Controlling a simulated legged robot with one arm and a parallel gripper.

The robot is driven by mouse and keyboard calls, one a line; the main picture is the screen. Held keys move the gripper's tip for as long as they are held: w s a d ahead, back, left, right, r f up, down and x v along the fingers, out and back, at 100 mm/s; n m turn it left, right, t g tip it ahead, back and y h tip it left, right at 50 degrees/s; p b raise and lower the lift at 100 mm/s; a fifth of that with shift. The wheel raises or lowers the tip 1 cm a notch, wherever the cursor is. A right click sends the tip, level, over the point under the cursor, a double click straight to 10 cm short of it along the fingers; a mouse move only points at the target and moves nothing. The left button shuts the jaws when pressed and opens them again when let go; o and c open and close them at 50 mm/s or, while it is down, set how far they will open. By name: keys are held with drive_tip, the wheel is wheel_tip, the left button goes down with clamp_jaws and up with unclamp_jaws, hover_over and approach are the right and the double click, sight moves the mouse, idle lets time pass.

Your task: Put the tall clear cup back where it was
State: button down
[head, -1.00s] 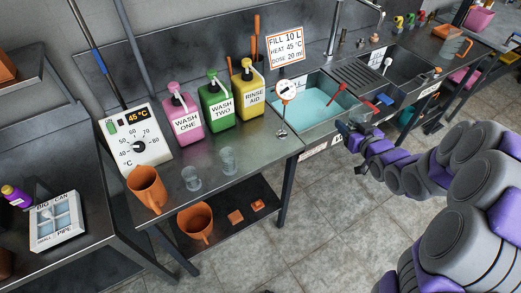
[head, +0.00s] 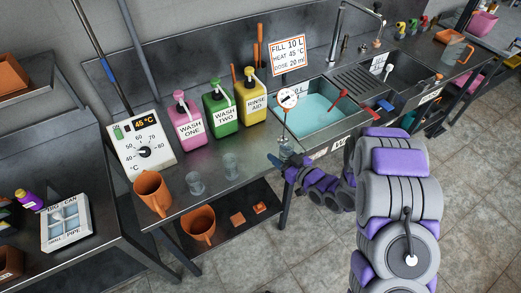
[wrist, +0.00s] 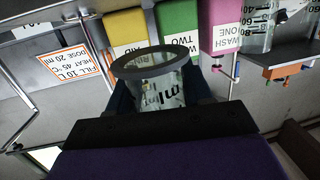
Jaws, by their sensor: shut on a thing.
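My gripper (head: 284,163) is shut on a clear cup (wrist: 160,88) with dark printed markings, taken as the tall clear cup. In the wrist view its rim and side show between the fingers; its lower part is hidden. In the head view the held cup is small and hard to make out, near the counter's front edge just left of the sink. Two other clear cups stand on the metal counter, a left one (head: 195,183) and a right one (head: 231,165). Both are well left of my gripper, in front of the bottles.
Pink (head: 186,122), green (head: 221,108) and yellow (head: 253,98) bottles stand behind the cups. An orange jug (head: 152,194) is at the counter's left end. Bare counter lies between right cup and gripper.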

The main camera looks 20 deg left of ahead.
drive_tip(key=b, duration=0.2)
hover_over(259, 154)
drive_tip(key=shift+w+a+f, duration=0.1)
drive_tip(key=shift+w+f, duration=0.05)
drive_tip(key=shift+f, duration=0.45)
wheel_tip(259, 154, down, 3)
drive_tip(key=shift+f+b, duration=0.2)
drive_tip(key=shift+b, duration=0.25)
drive_tip(key=shift+c, duration=2.4)
unclamp_jaws()
drive_tip(key=p+v, duration=0.2)
drive_tip(key=v, duration=1)
